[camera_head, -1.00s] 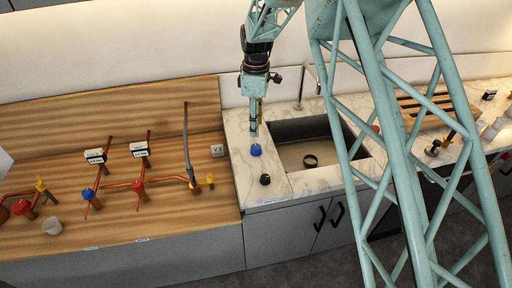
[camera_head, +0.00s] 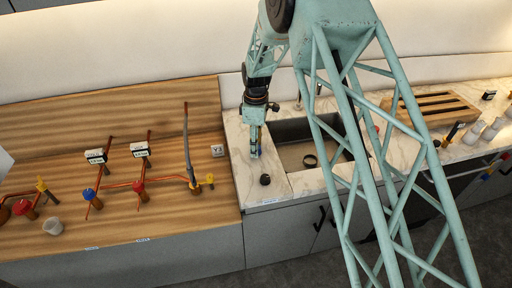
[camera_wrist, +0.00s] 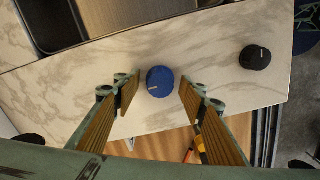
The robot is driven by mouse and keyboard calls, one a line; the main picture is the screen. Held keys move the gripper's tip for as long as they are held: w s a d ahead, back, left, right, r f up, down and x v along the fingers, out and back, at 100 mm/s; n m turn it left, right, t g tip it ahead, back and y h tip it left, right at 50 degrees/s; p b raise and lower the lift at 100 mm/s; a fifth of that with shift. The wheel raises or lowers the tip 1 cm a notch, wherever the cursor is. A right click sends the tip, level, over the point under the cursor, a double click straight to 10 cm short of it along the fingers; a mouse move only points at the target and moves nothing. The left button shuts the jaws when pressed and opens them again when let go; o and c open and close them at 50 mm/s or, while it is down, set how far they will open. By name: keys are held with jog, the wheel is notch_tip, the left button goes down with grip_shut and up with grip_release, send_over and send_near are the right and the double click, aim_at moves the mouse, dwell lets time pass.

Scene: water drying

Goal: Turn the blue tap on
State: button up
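A round blue tap knob (camera_wrist: 160,81) with a white mark on top sits on the marble counter. My gripper (camera_wrist: 159,97) is open, with one finger on each side of the knob in the wrist view and a gap on both sides. I cannot tell how far above the counter the fingertips are. In the head view my gripper (camera_head: 255,154) points down over the knob's place beside the sink, and the knob is hidden there. Another blue tap knob (camera_head: 89,194) is on the copper pipes at the left.
A black knob (camera_wrist: 255,57) stands near the blue one, also visible in the head view (camera_head: 265,180). The sink (camera_head: 285,131) is to the right, with a dark ring (camera_head: 310,161) in it. Red knobs, including one at mid-bench (camera_head: 138,188), and pipes occupy the wooden bench (camera_head: 170,222).

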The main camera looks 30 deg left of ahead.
jog(key=shift+f, duration=0.35)
jog(key=shift+c, duration=0.7)
jog(key=c, duration=0.7)
